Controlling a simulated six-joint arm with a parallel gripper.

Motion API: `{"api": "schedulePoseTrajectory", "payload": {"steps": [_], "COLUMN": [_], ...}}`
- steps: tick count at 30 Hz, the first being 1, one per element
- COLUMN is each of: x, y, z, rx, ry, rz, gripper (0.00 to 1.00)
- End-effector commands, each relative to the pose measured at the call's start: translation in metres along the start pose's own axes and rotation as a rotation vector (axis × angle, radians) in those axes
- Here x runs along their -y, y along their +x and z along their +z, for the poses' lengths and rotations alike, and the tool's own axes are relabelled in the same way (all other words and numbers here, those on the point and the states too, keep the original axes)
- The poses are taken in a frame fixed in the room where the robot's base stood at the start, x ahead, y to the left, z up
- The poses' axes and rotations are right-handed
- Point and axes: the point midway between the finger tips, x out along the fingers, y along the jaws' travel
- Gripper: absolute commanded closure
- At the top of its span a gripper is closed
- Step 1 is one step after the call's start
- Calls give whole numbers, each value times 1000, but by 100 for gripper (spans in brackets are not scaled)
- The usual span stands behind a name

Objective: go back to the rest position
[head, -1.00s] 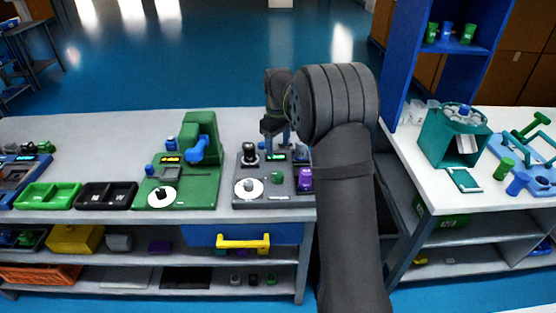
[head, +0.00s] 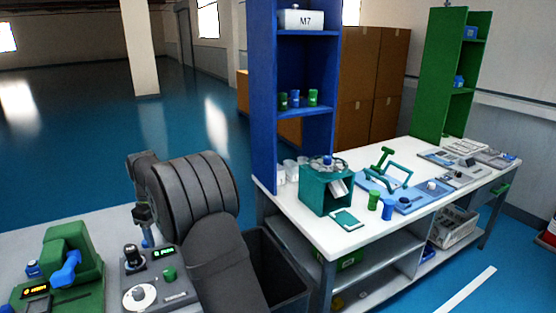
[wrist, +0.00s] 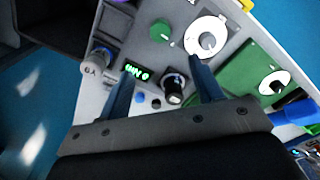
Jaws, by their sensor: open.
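My gripper (wrist: 161,72) is open, its two dark fingers apart with nothing held between them. In the wrist view it is over the grey test station, with a black knob (wrist: 174,88) and a lit green display (wrist: 136,71) showing between and beside the fingers. In the head view, the gripper end hangs at the back of the grey station (head: 150,288), partly hidden by my arm. The station carries a white dial (head: 140,298) and a green knob (head: 169,274). My arm covers its right side.
A green station with a blue lever (head: 66,270) stands to the left. A dark bin (head: 272,270) sits between the benches. To the right, a white bench (head: 300,228) carries a teal box (head: 322,190), green and blue cups, and a blue shelf (head: 264,110) behind it.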

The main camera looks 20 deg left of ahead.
Motion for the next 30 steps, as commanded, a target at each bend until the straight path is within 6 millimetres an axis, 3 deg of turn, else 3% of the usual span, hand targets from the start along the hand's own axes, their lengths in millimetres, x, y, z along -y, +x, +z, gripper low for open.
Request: {"api": "schedulePoseTrajectory", "payload": {"steps": [18,24,30], "x": [0,0,0], "y": [122,145,153], "z": [0,0,0], "rx": [2,1,-1], "ry": [0,0,0], "rz": [-2,-1,0], "gripper": [40,40,40]}}
